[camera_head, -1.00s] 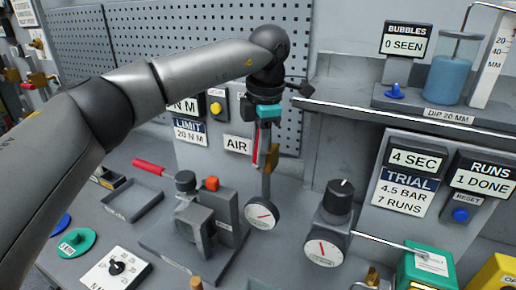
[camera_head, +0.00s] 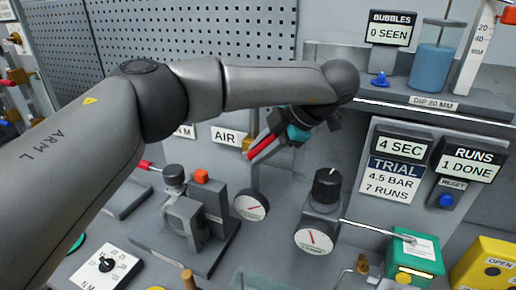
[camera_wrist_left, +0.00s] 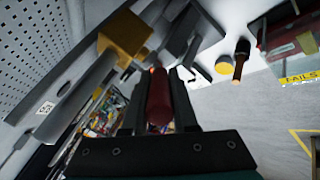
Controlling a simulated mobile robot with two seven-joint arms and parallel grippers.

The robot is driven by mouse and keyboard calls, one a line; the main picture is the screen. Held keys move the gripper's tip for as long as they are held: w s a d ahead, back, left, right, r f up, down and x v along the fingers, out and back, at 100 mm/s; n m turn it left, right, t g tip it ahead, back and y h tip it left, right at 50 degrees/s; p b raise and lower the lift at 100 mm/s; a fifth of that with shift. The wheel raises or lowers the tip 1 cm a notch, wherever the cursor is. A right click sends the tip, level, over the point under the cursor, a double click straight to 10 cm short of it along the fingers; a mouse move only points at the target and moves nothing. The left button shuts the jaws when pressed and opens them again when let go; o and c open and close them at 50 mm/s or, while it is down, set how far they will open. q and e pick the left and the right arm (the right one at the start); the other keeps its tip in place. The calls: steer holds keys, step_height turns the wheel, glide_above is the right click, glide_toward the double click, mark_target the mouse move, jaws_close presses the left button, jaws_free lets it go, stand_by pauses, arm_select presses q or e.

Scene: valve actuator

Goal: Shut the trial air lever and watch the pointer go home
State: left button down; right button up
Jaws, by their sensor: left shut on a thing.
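The air lever has a red handle (camera_head: 263,147) beside the white AIR sign (camera_head: 225,136) and a brass valve body (camera_head: 247,144). My left gripper (camera_head: 275,138) is shut on this handle, which slants down to the left in the head view. In the left wrist view the red handle (camera_wrist_left: 159,100) lies between the two dark fingers, with the brass body (camera_wrist_left: 124,38) beyond. Two round dials with red pointers stand below: one by the vice (camera_head: 251,206) and one under the black knob (camera_head: 313,239). Their exact readings are too small to tell. My right gripper is out of view.
A grey vice (camera_head: 187,215) stands below left, with an orange block on it. The trial sign (camera_head: 393,178), a counter showing 1 DONE (camera_head: 471,165) and a green box (camera_head: 414,255) are at right. A shelf (camera_head: 440,101) holds a blue beaker (camera_head: 433,70).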

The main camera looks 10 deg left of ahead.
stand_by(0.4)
arm_select(q)
steer(key=c, duration=0.7)
jaws_free()
steer(key=shift+d, duration=0.1)
steer(key=shift+p+v, duration=0.45)
steer(key=shift+v, duration=7.15)
steer(key=shift+c, duration=0.3)
